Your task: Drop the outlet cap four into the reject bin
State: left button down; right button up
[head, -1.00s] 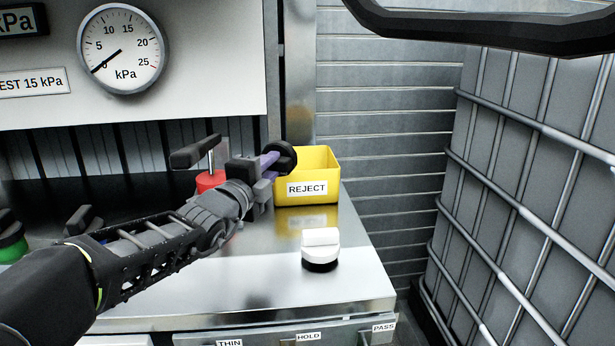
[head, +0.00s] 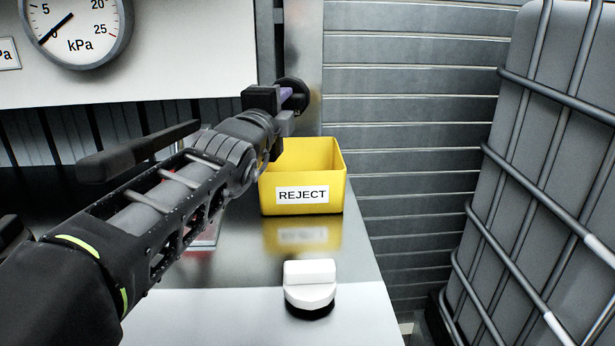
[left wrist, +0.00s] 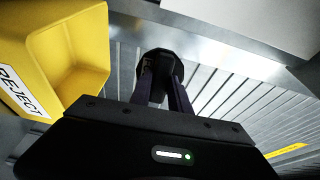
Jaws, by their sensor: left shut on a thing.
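My left gripper (head: 290,94) is shut on a dark round outlet cap (head: 296,97). No number shows on the cap. The yellow reject bin (head: 265,197) stands upright and open on the bench, its label facing me. In the head view, the cap appears higher than the bin's rim. In the left wrist view, the cap (left wrist: 161,64) sits at the fingertips (left wrist: 162,90) and the bin (left wrist: 35,45) is to its left, apart from it. My right gripper is out of view.
A white cap with a black base (head: 310,284) stands on the bench in front of the bin. A pressure gauge (head: 75,25) is on the panel at upper left. A dark handle (head: 130,155) is behind my forearm. A caged tank (head: 545,170) stands at right.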

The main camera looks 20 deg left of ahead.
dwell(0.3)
pick_arm(q)
notch_tip(320, 180, down, 6)
jog(key=b, duration=0.3)
dwell(0.4)
jog(key=c, duration=1.1)
grip_release()
jog(key=shift+c, duration=0.2)
jog(key=shift+s, duration=0.15)
jog(key=s+d, duration=0.1)
jog(key=s, duration=0.6)
jog(key=shift+s+p, duration=0.25)
jog(key=shift+p, duration=0.05)
jog(key=shift+d, duration=0.1)
